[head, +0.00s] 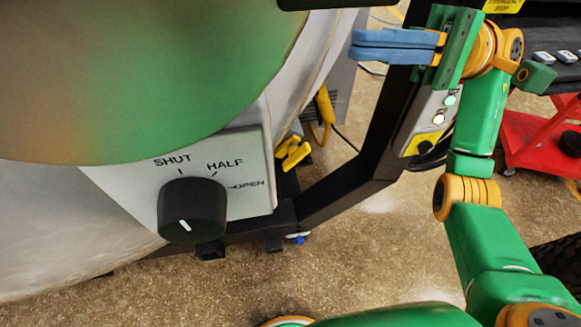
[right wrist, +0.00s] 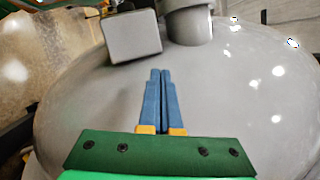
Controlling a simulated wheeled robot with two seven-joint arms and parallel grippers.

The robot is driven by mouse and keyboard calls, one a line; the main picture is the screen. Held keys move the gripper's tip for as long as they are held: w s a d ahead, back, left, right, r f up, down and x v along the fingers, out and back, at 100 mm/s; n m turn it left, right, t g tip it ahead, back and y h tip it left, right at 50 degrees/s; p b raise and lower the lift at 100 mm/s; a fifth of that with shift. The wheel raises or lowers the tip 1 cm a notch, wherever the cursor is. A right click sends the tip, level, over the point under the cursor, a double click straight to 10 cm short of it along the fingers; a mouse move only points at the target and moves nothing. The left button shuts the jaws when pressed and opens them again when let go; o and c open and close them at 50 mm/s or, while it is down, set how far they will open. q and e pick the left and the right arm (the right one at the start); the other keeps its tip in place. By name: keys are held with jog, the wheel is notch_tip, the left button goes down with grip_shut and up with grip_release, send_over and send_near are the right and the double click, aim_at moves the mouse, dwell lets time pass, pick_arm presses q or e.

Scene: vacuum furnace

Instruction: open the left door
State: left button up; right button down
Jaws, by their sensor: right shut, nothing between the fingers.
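A large rounded furnace body or door (head: 130,75), grey with a green sheen, fills the upper left of the head view. I cannot tell whether it is the left door. Below it, a pale plate (head: 250,150) marked SHUT, HALF and OPEN carries a black knob (head: 192,208) with a white mark. Which label the mark points to is unclear. My right gripper (head: 355,45) is shut and empty, right of the rounded body. In the right wrist view its blue fingers (right wrist: 160,75) show against a smooth grey domed surface (right wrist: 230,90). My left gripper is out of view.
A black frame post (head: 370,135) stands right of the plate, with a panel of buttons (head: 432,120) beside my right arm. A red cart (head: 530,140) is at the right. A grey box (right wrist: 132,37) and pipe (right wrist: 190,22) show beyond the fingers.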

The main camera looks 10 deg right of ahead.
pick_arm(q)
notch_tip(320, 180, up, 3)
jog(key=p, duration=0.4)
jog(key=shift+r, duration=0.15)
pick_arm(e)
jog(key=s+a+f+n+h, duration=0.1)
jog(key=s+a+n+h, duration=0.1)
jog(key=s+a, duration=0.7)
jog(key=shift+f+n+t, duration=0.3)
jog(key=shift+n+t, duration=0.1)
jog(key=shift+n, duration=0.1)
